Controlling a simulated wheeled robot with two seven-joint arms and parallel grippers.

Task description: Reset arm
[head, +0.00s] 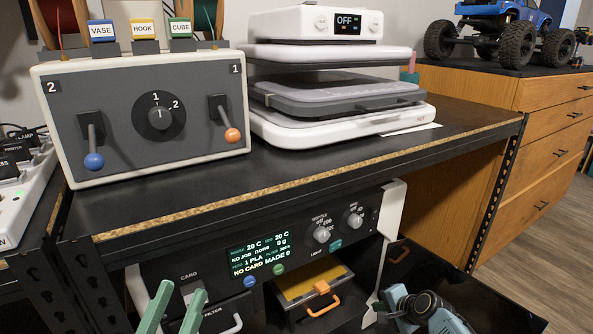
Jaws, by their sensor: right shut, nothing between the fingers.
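My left gripper (181,290) shows at the lower left edge of the head view as two pale green fingers. Their tips are apart with nothing visible between them, in front of the machine's lower front near the card slot. My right gripper (384,308) is low at the bottom right, beside the grey-blue end of my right arm. It is shut and holds nothing. It is right of the open bay under the shelf, and much of it is small or cut off by the frame.
A control box (150,160) with two levers and a dial stands on the black shelf (290,165). A white layered machine (340,105) stands beside it. Below is a panel with a green-text display (260,258) and an orange-handled drawer (318,290). A blue crawler (505,25) sits on the wooden cabinet (545,95).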

